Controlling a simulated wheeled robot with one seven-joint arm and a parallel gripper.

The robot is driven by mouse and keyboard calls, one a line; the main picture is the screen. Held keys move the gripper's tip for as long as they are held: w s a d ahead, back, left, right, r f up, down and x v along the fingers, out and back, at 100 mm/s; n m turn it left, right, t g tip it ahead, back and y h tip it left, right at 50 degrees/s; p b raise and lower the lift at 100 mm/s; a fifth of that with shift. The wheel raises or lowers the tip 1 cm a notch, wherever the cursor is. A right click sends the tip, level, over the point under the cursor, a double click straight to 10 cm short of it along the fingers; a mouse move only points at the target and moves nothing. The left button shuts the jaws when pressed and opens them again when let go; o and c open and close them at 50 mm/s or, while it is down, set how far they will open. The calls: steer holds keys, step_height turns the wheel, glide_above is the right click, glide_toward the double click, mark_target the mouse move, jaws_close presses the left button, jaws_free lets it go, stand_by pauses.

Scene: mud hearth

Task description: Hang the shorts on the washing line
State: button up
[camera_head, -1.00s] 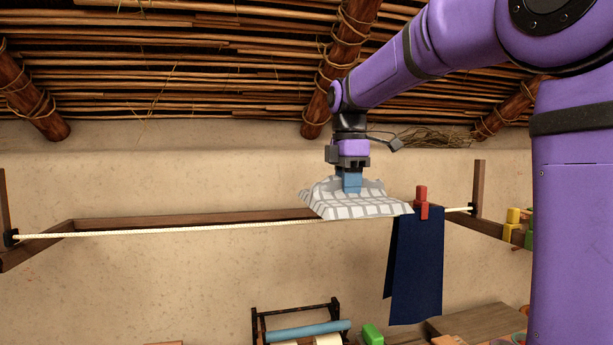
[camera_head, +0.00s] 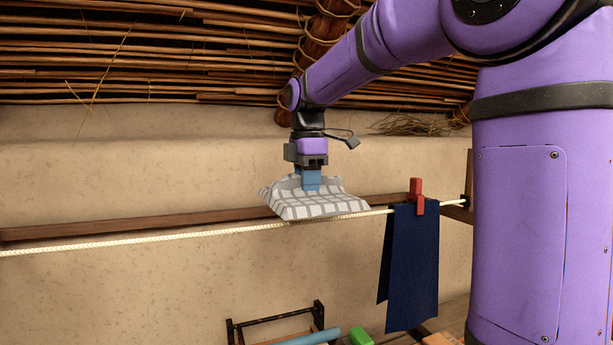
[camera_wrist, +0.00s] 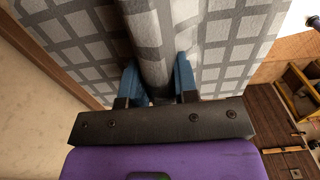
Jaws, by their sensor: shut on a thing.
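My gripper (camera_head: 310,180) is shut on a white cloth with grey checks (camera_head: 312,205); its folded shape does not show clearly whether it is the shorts. The wrist view shows the blue fingers (camera_wrist: 155,82) pinching a raised fold of the checked cloth (camera_wrist: 215,45), which spreads out on both sides. The washing line (camera_head: 150,240) is a pale rope running across the head view. The cloth's lower edge overlaps the rope in the picture; I cannot tell whether they touch. A navy cloth (camera_head: 412,265) hangs over the line to the right, under a red peg (camera_head: 416,197).
The line is bare to the left of the checked cloth. A wooden rail (camera_head: 120,226) runs behind it along the mud wall (camera_head: 120,160). Below stand a dark rack (camera_head: 275,320), a blue roll (camera_head: 315,338) and a green block (camera_head: 360,337). Cane roofing is overhead.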

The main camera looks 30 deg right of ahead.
steer(key=shift+f, duration=3.7)
steer(key=o, duration=0.9)
